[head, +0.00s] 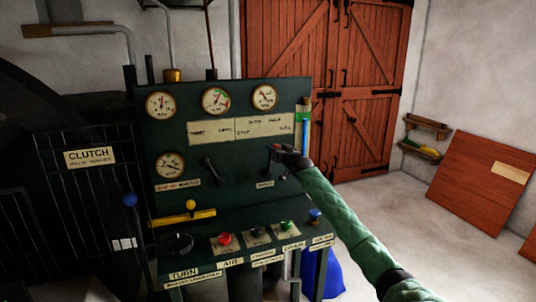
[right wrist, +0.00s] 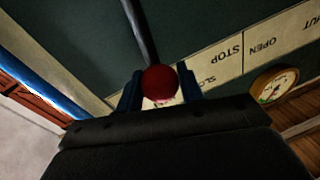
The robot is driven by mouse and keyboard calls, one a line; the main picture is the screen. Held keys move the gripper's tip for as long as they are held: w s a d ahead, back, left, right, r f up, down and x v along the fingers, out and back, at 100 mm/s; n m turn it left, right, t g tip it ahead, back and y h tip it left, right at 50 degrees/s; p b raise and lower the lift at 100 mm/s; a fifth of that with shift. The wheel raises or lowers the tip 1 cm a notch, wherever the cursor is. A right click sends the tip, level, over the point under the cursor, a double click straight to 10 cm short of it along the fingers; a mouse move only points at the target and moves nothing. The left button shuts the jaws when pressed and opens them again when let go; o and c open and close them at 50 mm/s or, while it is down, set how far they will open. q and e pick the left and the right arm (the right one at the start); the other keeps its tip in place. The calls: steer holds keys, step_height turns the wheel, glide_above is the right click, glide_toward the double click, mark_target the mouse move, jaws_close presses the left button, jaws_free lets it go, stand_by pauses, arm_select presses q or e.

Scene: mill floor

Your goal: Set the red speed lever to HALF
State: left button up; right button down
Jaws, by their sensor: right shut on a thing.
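The red speed lever's round red knob (right wrist: 160,82) shows in the right wrist view between the two fingers of my right gripper (right wrist: 160,92), which is shut on it. Its dark shaft (right wrist: 139,28) runs up from the knob in that view. In the head view my right gripper (head: 278,150) is in front of the right part of the dark green panel (head: 225,165) and hides most of the lever. A pale label strip (right wrist: 218,65) reads STOP and part of SLOW, upside down in the wrist view; the knob covers lettering beyond SLOW. My left gripper is not in view.
Several dials, one a gauge (head: 215,100), sit on the panel. Below are a red button (head: 224,238), a green button (head: 286,225) and a yellow lever (head: 185,217). A CLUTCH cage (head: 90,180) stands left; a blue pipe (head: 304,135) borders the panel's right edge.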

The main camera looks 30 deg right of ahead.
steer(key=shift+s+d+f+m, duration=0.15)
steer(key=shift+d+m, duration=0.35)
steer(key=shift+d, duration=0.1)
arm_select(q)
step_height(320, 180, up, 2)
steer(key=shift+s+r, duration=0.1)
arm_select(e)
steer(key=c, duration=0.9)
jaws_free()
steer(key=shift+c, duration=0.2)
steer(key=shift+s, duration=0.25)
steer(key=shift+s+f+b, duration=0.15)
steer(key=shift+s+b, duration=0.15)
arm_select(q)
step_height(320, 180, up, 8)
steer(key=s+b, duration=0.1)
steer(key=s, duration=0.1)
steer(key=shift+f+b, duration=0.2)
steer(key=shift+b, duration=0.2)
arm_select(e)
steer(key=s, duration=0.6)
steer(key=shift+s+a+f, duration=0.15)
steer(key=shift+s+a, duration=0.15)
steer(key=shift+s, duration=0.05)
